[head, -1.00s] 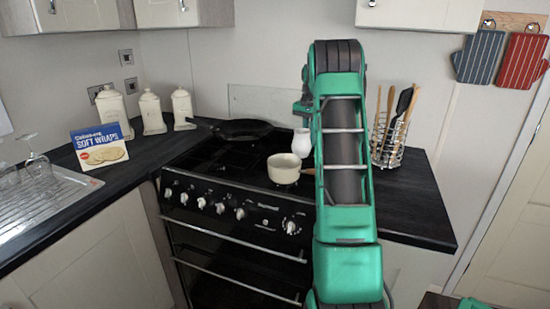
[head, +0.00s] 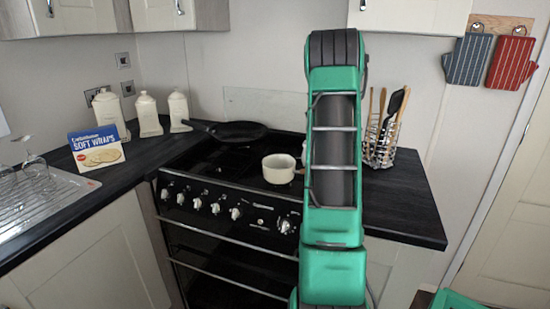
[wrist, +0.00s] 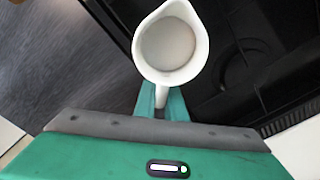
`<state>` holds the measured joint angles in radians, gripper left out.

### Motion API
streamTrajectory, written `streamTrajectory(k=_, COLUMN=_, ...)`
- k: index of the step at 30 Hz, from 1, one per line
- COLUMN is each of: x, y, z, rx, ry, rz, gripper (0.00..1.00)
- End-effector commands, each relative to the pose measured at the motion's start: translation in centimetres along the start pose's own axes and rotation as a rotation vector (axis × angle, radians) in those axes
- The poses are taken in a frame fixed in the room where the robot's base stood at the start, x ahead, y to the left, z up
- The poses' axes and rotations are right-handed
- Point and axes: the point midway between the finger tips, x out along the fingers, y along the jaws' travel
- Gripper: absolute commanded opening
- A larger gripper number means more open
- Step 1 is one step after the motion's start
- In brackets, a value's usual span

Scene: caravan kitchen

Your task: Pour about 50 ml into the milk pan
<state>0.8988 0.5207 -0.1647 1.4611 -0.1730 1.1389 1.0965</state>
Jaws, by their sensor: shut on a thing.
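The cream milk pan (head: 279,169) stands on the front right of the hob in the head view, with its handle towards my arm. In the wrist view, a white jug (wrist: 143,52) with a pouring lip is seen from above, with a pale content inside. My gripper (wrist: 162,104) is shut on the jug's handle. In the head view my arm hides the gripper and most or all of the jug. The milk pan cannot be made out in the wrist view.
A dark frying pan (head: 238,131) sits at the back of the hob. A wire utensil holder (head: 381,150) stands right of my arm. A soft wraps box (head: 97,150) and several cream canisters (head: 147,115) stand on the left counter. The right counter (head: 405,205) is clear in front.

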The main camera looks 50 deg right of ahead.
Motion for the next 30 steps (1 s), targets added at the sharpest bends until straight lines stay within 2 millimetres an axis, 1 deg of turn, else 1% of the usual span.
streamTrajectory(k=8, x=-1.1, y=-0.2, z=1.0, rx=-0.006, ry=0.119, rz=-0.003, gripper=0.0)
streamTrajectory(k=20, x=-3.0, y=-0.1, z=2.5, rx=-0.005, ry=0.36, rz=-0.003, gripper=0.0)
streamTrajectory(k=26, x=-4.4, y=-0.1, z=3.5, rx=-0.004, ry=0.48, rz=-0.004, gripper=0.0)
streamTrajectory(k=30, x=-6.2, y=-0.1, z=4.4, rx=-0.004, ry=0.564, rz=-0.006, gripper=0.0)
